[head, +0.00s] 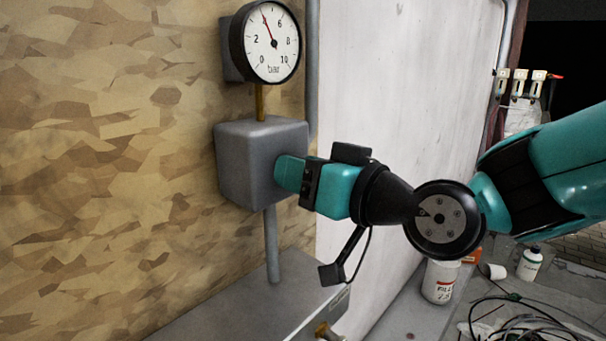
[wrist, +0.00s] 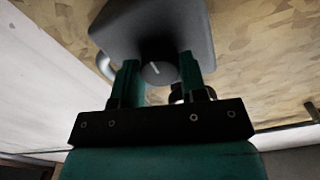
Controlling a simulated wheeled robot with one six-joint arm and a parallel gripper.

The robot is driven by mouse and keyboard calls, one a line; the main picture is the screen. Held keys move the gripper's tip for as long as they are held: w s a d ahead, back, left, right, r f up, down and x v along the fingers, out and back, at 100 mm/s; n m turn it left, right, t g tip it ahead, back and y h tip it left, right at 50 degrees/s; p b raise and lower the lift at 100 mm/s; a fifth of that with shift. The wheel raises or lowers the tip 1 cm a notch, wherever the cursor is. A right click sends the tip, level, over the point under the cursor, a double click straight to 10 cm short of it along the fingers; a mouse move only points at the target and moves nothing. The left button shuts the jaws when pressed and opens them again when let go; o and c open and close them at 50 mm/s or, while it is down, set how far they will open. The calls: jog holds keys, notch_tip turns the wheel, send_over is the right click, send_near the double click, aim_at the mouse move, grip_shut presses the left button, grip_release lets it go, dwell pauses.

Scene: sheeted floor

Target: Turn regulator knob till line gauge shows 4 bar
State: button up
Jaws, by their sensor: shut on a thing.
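The line gauge (head: 268,52) is a round white dial with a black rim, marked 0 to 10 bar. Its red needle points up and slightly left, over the place of the 4, left of the 6. The grey regulator box (head: 250,160) sits below it on a pipe. The regulator knob (wrist: 155,71) is dark and round with a white line mark, on the box face in the wrist view. My gripper (head: 284,174) has its two teal fingers on either side of the knob and is shut on it. In the head view the gripper hides the knob.
A grey cabinet top (head: 240,305) lies below the regulator. A white container (head: 440,281), a small bottle (head: 530,263) and tangled cables (head: 515,318) lie at the lower right. A white panel (head: 400,80) stands behind my arm.

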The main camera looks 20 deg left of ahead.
jog(key=o, duration=0.9)
jog(key=b+v, duration=0.6)
jog(key=v, duration=1.1)
jog(key=shift+d+b, duration=0.25)
jog(key=shift+b, duration=0.05)
jog(key=s+d+f+m+g+h+p, duration=0.1)
jog(key=s+d+f+g+h, duration=0.1)
jog(key=d+f+h, duration=0.2)
jog(key=s+d+f+m+g+h+p, duration=0.1)
jog(key=s+d+f+g+h+p, duration=0.1)
jog(key=s+d+f+h, duration=0.1)
jog(key=s+d+f+m+g+h+p, duration=0.1)
jog(key=s+d+f+g+h+p, duration=0.1)
jog(key=d+f+h, duration=0.3)
jog(key=shift+s+d+f+m+g, duration=0.15)
jog(key=shift+s+d+m+g, duration=0.15)
jog(key=shift+s+d+g, duration=0.35)
